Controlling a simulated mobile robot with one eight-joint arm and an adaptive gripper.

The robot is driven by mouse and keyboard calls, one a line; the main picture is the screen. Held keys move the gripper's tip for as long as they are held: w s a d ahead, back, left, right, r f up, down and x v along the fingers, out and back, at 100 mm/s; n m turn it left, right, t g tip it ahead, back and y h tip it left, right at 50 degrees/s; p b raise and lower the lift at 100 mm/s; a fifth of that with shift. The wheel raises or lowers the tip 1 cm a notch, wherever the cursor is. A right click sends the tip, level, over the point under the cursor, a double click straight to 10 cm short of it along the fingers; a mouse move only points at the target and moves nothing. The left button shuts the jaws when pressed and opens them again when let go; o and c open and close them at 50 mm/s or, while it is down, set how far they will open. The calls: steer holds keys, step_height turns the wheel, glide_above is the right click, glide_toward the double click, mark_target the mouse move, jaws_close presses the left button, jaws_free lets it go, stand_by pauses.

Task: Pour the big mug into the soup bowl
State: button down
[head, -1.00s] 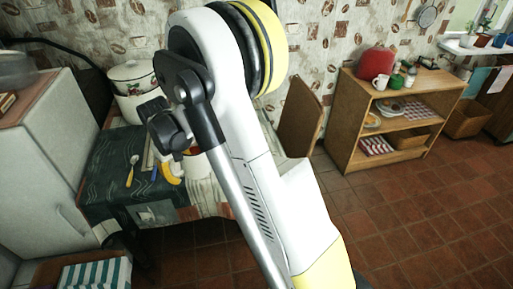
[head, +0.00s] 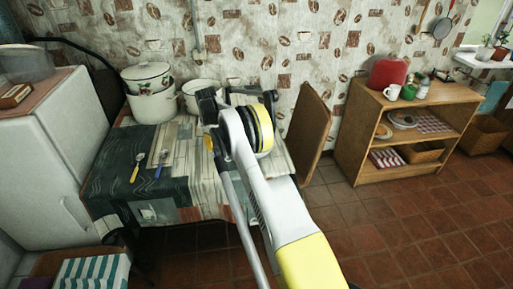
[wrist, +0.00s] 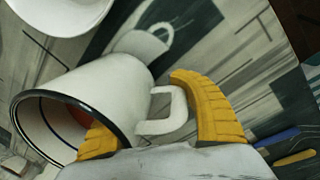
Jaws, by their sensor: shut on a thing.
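The big mug (wrist: 105,95) is white with a black rim and fills the left middle of the wrist view. Its opening faces lower left, with something reddish inside. My gripper (wrist: 145,115) has its yellow fingers shut on the mug at the handle side. A white round vessel (wrist: 62,14), possibly the soup bowl, is cut off at the top left. In the head view my gripper (head: 209,143) is over the table, and my arm hides the mug.
A stack of white pots (head: 153,106) and another white pot (head: 203,84) stand at the table's back. Spoons (head: 136,170) lie on the dark cloth at left. A wooden board (head: 308,125) leans at the table's right. The shelf unit (head: 350,140) stands further right.

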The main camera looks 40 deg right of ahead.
steer(key=shift+w+d+f, duration=0.1)
steer(key=shift+d+f, duration=0.4)
steer(key=shift+d, duration=0.05)
steer(key=shift+r, duration=0.15)
steer(key=shift+s+d+r+t+y, duration=0.1)
steer(key=shift+s+r+t+y, duration=0.1)
steer(key=shift+t, duration=0.3)
steer(key=shift+s+r+t+y, duration=0.1)
steer(key=shift+r+t+y, duration=0.1)
steer(key=shift+t, duration=0.3)
steer(key=shift+s+d+r+t+y+p, duration=0.15)
steer(key=shift+r+t+y+p, duration=0.3)
steer(key=shift+r+t, duration=0.5)
steer(key=shift+s+d+r+t+y+p, duration=0.2)
steer(key=shift+r+t+p, duration=0.3)
steer(key=shift+r+t, duration=0.45)
steer(key=shift+a+r, duration=0.15)
steer(key=shift+r, duration=0.15)
steer(key=shift+s+r+t+y, duration=0.35)
steer(key=shift+r+t, duration=0.15)
steer(key=shift+r, duration=0.15)
steer(key=shift+w+f+t+y+b, duration=0.1)
steer(key=shift+f+t+y+b, duration=0.2)
steer(key=shift+f+t+b, duration=0.4)
